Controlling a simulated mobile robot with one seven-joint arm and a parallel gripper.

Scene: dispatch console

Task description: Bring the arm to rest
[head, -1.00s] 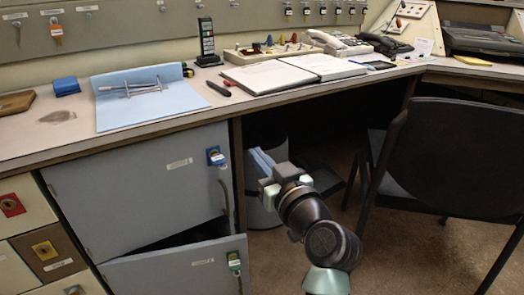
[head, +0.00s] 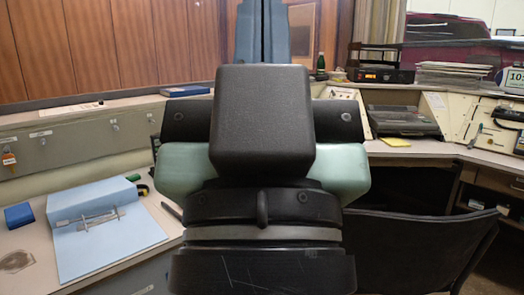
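My gripper (head: 263,30) is raised close in front of the head camera and points up. Its dark wrist and pale green housing fill the middle of the view. The two blue fingers stand side by side at the top, with only a thin dark line between them. They look shut, and I see nothing held. The very tips reach the top edge of the picture. My arm hides the middle of the desk behind it.
A blue folder (head: 120,250) with a metal clip lies on the left desk near a small blue box (head: 19,215). A dark chair (head: 410,250) stands at the right. A dark keyboard machine (head: 402,122) and yellow pad (head: 393,142) are on the right desk.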

